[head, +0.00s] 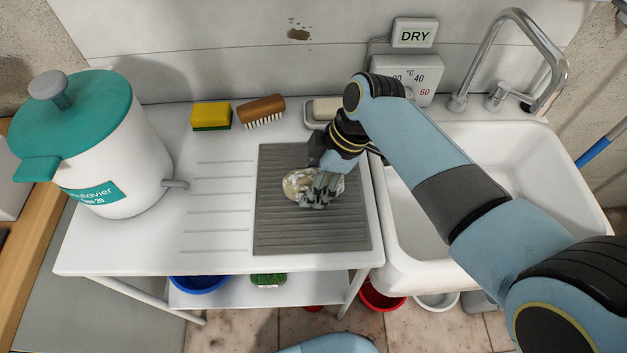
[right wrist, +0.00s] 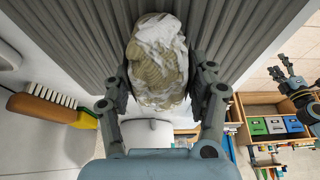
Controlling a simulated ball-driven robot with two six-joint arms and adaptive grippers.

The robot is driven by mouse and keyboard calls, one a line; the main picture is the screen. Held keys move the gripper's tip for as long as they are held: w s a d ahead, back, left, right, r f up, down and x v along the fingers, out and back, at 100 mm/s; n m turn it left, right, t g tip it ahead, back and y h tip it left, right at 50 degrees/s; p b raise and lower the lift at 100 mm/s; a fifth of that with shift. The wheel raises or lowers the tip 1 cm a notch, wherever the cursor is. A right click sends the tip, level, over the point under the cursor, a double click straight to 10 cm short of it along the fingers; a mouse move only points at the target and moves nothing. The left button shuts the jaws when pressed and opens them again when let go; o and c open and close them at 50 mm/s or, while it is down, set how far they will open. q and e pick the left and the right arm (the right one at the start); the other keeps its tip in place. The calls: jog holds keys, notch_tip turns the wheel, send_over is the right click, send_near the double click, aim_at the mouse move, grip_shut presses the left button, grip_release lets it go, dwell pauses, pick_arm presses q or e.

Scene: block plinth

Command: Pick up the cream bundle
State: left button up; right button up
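The cream bundle (head: 298,184), crumpled with grey-white folds, lies on the grey ribbed mat (head: 270,235) of the draining board. My right gripper (head: 320,188) reaches down over its right side and hides part of it. In the right wrist view the bundle (right wrist: 157,62) sits between the two spread fingers of the right gripper (right wrist: 160,75), one finger on each side. The fingers are close to its sides, and I see no clear squeeze. My left gripper (right wrist: 283,75) shows small at the right of the right wrist view; its opening is unclear.
A teal-lidded white canister (head: 105,150) stands at the left. A sponge (head: 211,116), a brush (head: 261,111) and a soap dish (head: 324,112) line the back. The sink (head: 485,185) with its tap (head: 540,75) is at the right. The ribbed white board (head: 215,225) left of the mat is clear.

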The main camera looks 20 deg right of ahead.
jog(key=c, duration=0.9)
jog(key=shift+o, duration=0.2)
